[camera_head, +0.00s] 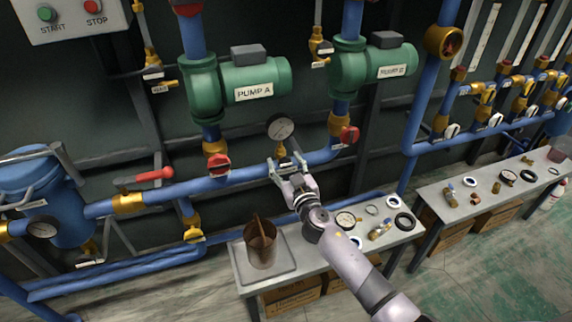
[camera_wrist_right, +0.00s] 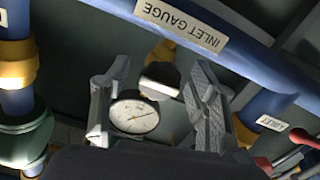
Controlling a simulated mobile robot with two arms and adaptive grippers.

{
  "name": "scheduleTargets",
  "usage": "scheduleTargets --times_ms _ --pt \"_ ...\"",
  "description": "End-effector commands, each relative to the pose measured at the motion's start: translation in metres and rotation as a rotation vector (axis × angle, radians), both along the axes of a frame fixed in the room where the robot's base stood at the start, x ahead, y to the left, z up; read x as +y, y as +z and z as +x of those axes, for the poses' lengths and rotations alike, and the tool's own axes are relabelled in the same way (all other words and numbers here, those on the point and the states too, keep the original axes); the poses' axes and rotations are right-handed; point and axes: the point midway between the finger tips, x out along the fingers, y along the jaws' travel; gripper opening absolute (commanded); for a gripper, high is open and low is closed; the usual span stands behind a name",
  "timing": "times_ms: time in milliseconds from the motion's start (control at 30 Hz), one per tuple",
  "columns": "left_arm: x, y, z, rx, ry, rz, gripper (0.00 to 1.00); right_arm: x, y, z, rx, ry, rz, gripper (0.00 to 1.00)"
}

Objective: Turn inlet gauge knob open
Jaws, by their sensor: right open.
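The inlet gauge (camera_head: 281,127) has a round white dial and stands on the blue pipe below pump A. Its small brass valve and knob (camera_head: 282,151) sit just under the dial. My right gripper (camera_head: 276,167) is open and empty, in front of the pipe just below the knob. In the right wrist view the knob (camera_wrist_right: 160,80) lies between the two spread fingers, ahead of them, with no clear contact. The dial (camera_wrist_right: 134,116) shows there near the left finger. The INLET GAUGE label (camera_wrist_right: 182,25) is on the pipe. I cannot make out my left gripper.
A red-handled valve (camera_head: 154,174) is to the left on the pipe, and red knobs (camera_head: 217,164) (camera_head: 349,135) flank the gauge. A blue tank (camera_head: 40,190) is far left.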

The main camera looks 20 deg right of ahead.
Motion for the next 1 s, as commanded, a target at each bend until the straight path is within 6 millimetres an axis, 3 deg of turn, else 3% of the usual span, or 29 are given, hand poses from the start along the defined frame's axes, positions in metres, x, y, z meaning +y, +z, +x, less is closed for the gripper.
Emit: scheduleTargets --times_ms 233,900,1000 --pt "0.0007 -0.0023 -0.0061 0.012 0.001 0.001 0.89 0.0003 0.0003 0.0003 0.0 0.0 0.001 0.52" --pt "0.0016 -0.0014 -0.0006 0.004 0.001 0.003 0.89 0.0001 0.0 0.0 0.0 0.0 0.001 0.08" --pt "0.0016 -0.0014 -0.0006 0.003 0.001 0.002 0.89 0.0001 0.0 0.0 0.0 0.0 0.0 0.05"
